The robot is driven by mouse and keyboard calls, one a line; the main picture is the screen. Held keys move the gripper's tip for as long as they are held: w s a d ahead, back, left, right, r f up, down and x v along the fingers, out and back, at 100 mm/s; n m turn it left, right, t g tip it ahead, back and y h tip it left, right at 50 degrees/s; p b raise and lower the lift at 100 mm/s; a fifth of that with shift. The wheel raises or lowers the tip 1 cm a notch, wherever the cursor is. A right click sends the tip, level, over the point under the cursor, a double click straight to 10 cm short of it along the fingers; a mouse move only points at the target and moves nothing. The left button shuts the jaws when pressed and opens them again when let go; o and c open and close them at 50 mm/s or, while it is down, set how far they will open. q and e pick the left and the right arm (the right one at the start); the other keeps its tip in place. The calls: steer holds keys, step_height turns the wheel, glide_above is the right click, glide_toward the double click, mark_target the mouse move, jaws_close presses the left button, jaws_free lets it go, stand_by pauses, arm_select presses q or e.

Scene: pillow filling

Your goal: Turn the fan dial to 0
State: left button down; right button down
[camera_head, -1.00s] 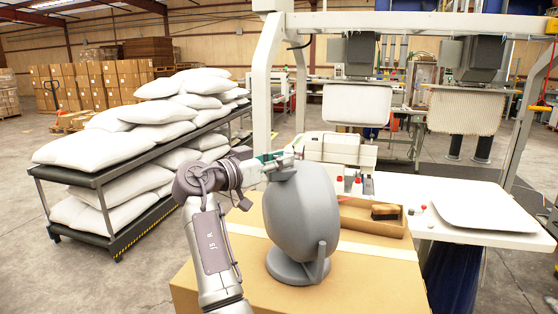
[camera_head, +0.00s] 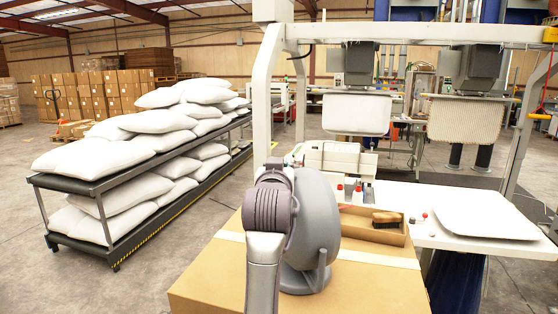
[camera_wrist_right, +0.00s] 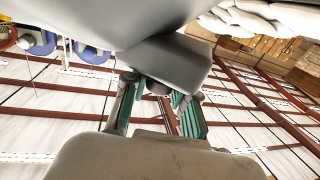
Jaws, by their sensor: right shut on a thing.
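The grey fan (camera_head: 316,232) stands on a cardboard box, its rounded housing partly hidden behind my right wrist. My right arm rises from the bottom in the head view, and its wrist covers most of the gripper there. In the right wrist view my right gripper (camera_wrist_right: 160,88), with green-lined fingers, is shut on a small grey part at the fan housing (camera_wrist_right: 165,60), apparently the dial. The dial's marks and setting cannot be read. My left gripper is in neither view.
The cardboard box (camera_head: 375,290) bears the fan and an open tray (camera_head: 355,225) holding a brush (camera_head: 387,219). A white table (camera_head: 440,228) is at the right. A rack of white pillows (camera_head: 130,205) stands at the left, with clear floor before it.

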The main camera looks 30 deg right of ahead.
steer(key=n+t+y, duration=0.1)
steer(key=n+y+p, duration=0.1)
steer(key=y, duration=0.1)
steer(key=shift+s+d+r+t+p, duration=0.1)
steer(key=shift+r+t+p, duration=0.2)
steer(key=shift+t, duration=0.1)
steer(key=shift+f+n+t+y+p, duration=0.1)
steer(key=shift+n+t+y+p, duration=0.45)
steer(key=shift+n+y, duration=0.6)
steer(key=shift+y, duration=0.25)
steer(key=c, duration=0.9)
jaws_free()
steer(key=shift+f, duration=0.15)
steer(key=v, duration=1.1)
steer(key=shift+s+a+f, duration=0.15)
steer(key=shift+s+a, duration=0.05)
steer(key=shift+s, duration=0.15)
